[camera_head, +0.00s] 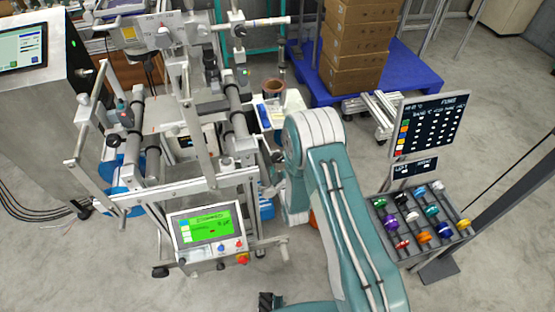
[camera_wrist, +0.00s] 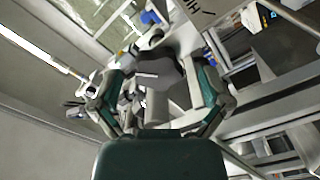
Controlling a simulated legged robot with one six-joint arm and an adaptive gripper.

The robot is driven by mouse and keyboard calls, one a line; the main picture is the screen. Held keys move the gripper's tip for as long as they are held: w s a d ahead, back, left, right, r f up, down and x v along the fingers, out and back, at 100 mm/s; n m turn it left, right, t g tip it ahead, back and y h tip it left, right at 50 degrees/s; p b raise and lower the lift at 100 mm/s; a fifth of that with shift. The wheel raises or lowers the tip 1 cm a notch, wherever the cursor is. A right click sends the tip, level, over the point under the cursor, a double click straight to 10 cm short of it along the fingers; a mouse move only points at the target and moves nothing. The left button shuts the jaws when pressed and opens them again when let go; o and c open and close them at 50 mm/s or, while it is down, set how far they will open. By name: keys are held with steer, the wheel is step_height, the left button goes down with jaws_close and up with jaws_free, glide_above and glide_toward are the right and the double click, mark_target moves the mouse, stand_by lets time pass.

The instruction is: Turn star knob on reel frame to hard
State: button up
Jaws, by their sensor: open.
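The reel frame (camera_head: 232,180), a pale grey metal stand with rollers and bars, is at the left centre of the head view. In the wrist view, my gripper (camera_wrist: 160,85) is open, one finger to each side of a dark grey lobed knob (camera_wrist: 158,72), which looks like the star knob. I cannot tell whether the fingers touch it. Dark lettering (camera_wrist: 208,12) shows on a pale plate just above and right of the knob, cut off and too partial to read. In the head view my teal arm hides the knob, and my gripper is not clearly seen.
A control box (camera_head: 207,228) with a green screen sits on the front of the frame. Pale bars cross close around my gripper. A rack of coloured spools (camera_head: 420,220) and a dark board (camera_head: 432,122) stand right. Boxes (camera_head: 358,45) stand on a blue pallet (camera_head: 415,78) behind.

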steer(key=shift+w+a, duration=0.15)
steer(key=shift+w, duration=0.4)
steer(key=c, duration=1.2)
steer(key=shift+o, duration=0.2)
